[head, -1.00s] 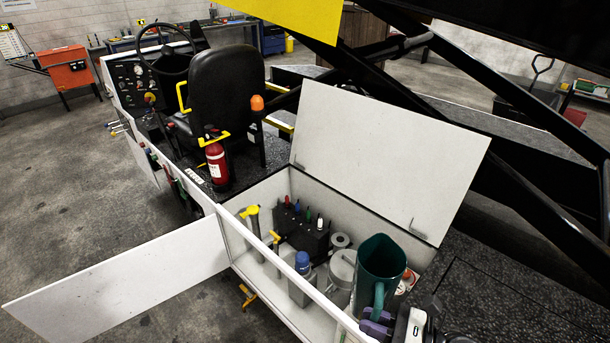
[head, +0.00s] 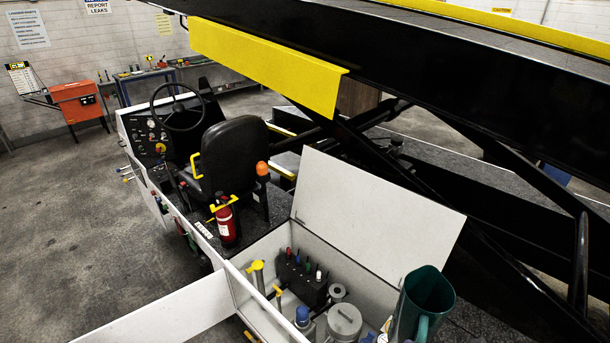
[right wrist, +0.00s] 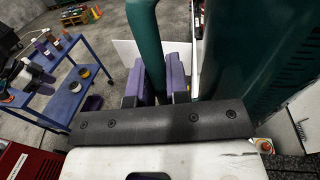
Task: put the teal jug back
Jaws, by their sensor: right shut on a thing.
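The teal jug (head: 424,300) is upright at the right end of the open white compartment (head: 262,318), and the bottom edge of the head view cuts it off. From this view I cannot tell how high its base is. In the right wrist view the jug's large teal body (right wrist: 250,70) fills the right side. My right gripper (right wrist: 156,84), with purple finger pads, is shut on the jug's handle (right wrist: 148,45).
The compartment holds a grey round can (head: 344,322), a blue-capped container (head: 303,318) and a black rack (head: 302,280). Its raised lid (head: 380,210) stands behind. A fire extinguisher (head: 226,222) is beside the seat. A blue cart (right wrist: 65,90) with bottles shows in the right wrist view.

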